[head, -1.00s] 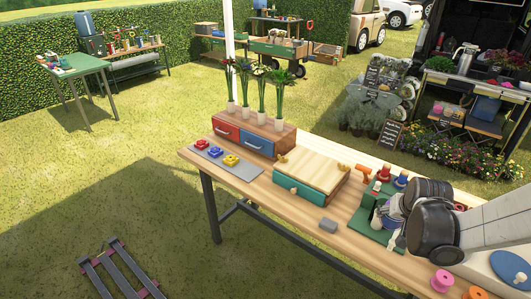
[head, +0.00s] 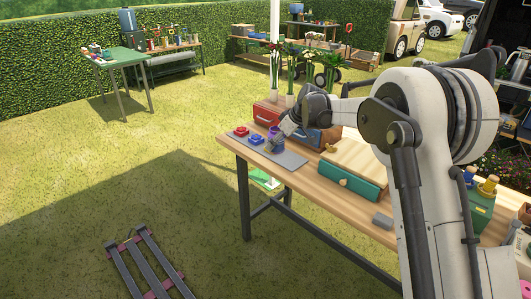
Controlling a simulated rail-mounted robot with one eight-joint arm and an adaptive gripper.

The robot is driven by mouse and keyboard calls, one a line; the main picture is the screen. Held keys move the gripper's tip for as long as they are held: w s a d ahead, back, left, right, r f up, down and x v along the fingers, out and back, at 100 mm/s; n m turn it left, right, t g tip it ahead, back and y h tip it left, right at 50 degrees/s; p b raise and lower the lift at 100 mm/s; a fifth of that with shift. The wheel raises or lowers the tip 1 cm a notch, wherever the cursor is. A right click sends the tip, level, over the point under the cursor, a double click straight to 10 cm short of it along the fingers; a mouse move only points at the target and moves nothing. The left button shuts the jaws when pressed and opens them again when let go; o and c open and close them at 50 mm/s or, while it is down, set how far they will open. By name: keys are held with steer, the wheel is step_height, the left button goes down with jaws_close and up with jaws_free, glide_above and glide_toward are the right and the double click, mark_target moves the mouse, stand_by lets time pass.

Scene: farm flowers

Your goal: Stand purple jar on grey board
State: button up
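The grey board (head: 291,160) lies flat at the left end of the wooden table. A red piece (head: 241,131) and a blue piece (head: 256,139) sit on its left part. The purple jar (head: 273,132) shows at the board, right of the blue piece, looking roughly upright. My gripper (head: 279,142) reaches down from the right against the jar and partly covers it. The fingers are too small and overlapped to tell whether they are shut on the jar. The jar's base and the yellow piece's place are hidden or unclear.
Behind the board stand red (head: 267,113) and blue (head: 314,138) drawers with flower tubes on top. A teal box with a wooden lid (head: 351,176) is to the right, with a grey block (head: 382,221) before it. A green-and-white thing (head: 265,179) shows below the table edge.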

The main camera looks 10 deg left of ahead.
steer(key=shift+w+a+f, duration=0.1)
steer(key=shift+w+a, duration=0.15)
steer(key=w+d+f, duration=0.2)
steer(key=w, duration=0.1)
steer(key=w+d+f, duration=0.1)
steer(key=w+f, duration=0.1)
steer(key=w, duration=0.1)
steer(key=w+d+f, duration=0.2)
steer(key=w, duration=0.1)
steer(key=shift+w+d+f, duration=0.3)
steer(key=shift+d+f, duration=0.05)
steer(key=shift+f+b, duration=0.3)
steer(key=shift+f, duration=1.7)
steer(key=shift+f, duration=0.15)
steer(key=o, duration=1.4)
